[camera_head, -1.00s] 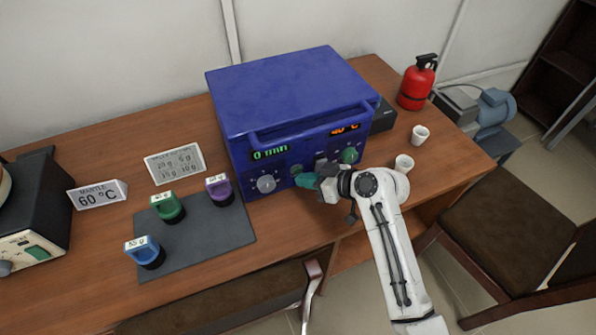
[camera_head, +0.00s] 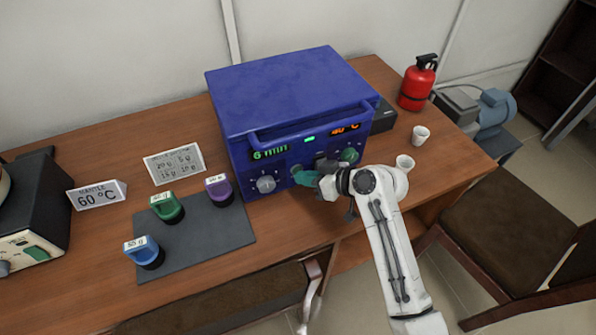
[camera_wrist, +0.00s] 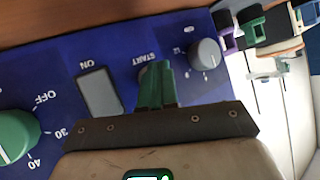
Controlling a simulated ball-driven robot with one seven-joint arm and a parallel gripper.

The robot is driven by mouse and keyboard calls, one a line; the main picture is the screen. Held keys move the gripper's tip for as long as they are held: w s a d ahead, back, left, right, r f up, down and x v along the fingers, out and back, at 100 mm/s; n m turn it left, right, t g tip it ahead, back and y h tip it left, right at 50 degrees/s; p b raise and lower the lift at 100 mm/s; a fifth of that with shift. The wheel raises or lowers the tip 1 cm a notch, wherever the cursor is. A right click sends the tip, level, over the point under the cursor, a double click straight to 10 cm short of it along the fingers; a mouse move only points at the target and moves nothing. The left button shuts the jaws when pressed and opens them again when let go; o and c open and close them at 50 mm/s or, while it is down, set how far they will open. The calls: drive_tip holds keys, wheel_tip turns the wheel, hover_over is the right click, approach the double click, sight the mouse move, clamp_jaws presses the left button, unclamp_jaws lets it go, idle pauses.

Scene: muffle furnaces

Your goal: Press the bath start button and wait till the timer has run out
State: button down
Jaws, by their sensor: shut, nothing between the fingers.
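The bath is a blue box (camera_head: 290,95) on the wooden table, with knobs and two displays on its front. The left display (camera_head: 270,153) glows green, with what looks like a 6 and blurred letters. The right display (camera_head: 345,129) reads about 40 °C in orange. A small green light (camera_head: 310,139) is lit between them. My gripper (camera_head: 301,177) is shut and empty, its green fingertips at the front panel. In the wrist view, the fingertips (camera_wrist: 157,85) cover most of the button under the START label (camera_wrist: 147,58); whether they touch it cannot be told.
The wrist view shows a grey ON switch (camera_wrist: 98,92), a green knob (camera_wrist: 18,135) and a grey knob (camera_wrist: 204,53) beside the fingers. Weights stand on a grey mat (camera_head: 195,248) at left.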

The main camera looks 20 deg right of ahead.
drive_tip(key=shift+s, duration=0.1)
idle(0.5)
drive_tip(key=shift+s+p, duration=0.35)
drive_tip(key=shift+s, duration=0.35)
drive_tip(key=shift+s+p, duration=0.85)
drive_tip(key=shift+s, duration=1.65)
